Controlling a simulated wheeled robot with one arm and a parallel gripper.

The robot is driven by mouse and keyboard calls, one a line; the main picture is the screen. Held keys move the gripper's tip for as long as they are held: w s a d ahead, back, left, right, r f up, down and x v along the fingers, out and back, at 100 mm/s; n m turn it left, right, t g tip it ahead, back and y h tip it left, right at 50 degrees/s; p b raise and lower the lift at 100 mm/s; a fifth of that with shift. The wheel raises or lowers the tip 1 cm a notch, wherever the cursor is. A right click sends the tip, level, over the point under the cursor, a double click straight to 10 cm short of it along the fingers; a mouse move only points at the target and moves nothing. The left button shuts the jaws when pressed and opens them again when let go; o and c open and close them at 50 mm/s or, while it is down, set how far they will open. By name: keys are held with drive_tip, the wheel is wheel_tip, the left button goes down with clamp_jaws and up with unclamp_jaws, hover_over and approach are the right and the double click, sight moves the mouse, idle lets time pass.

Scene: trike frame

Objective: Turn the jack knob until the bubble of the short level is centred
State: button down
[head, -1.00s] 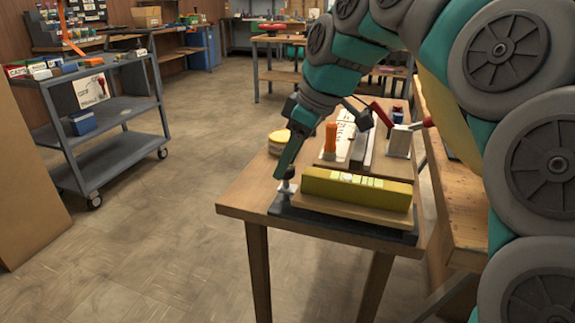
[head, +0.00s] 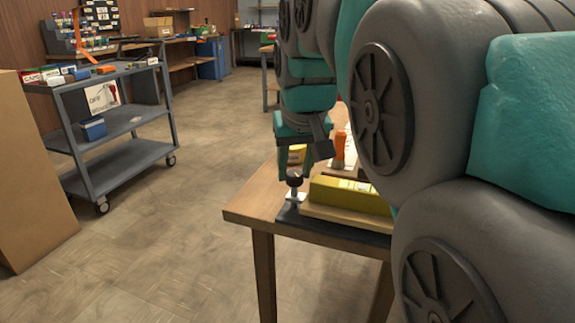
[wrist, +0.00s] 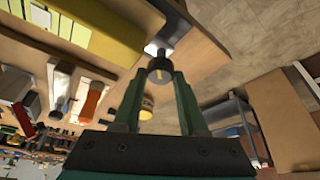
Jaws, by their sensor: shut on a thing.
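The black jack knob (head: 295,180) stands at the left end of a dark base on the table. In the wrist view the knob (wrist: 160,70) sits between my fingertips and bears a small yellow mark. My gripper (wrist: 157,75) is shut on it; in the head view its fingers show just behind the knob. The yellow level (head: 350,195) lies on a wooden board right of the knob, its right part hidden by my arm. In the wrist view the level (wrist: 105,30) has a pale green vial window (wrist: 72,28); the bubble's position is too small to tell.
An orange-handled tool (head: 339,146) and a yellow round object (wrist: 147,107) stand behind the level. A grey cart (head: 125,150) with boxes stands at left, beside a brown panel (head: 30,170). The floor between cart and table is clear.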

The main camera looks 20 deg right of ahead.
drive_tip(key=m+h, duration=0.1)
drive_tip(key=m, duration=0.3)
drive_tip(key=shift+r+m+g+h+p, duration=0.1)
drive_tip(key=shift+m+g+h+p, duration=0.2)
drive_tip(key=shift+h, duration=0.1)
drive_tip(key=shift+w+a+m+g+h+p, duration=0.1)
drive_tip(key=shift+m+g+h+p, duration=0.4)
drive_tip(key=shift+m, duration=1.4)
drive_tip(key=shift+c, duration=2.3)
unclamp_jaws()
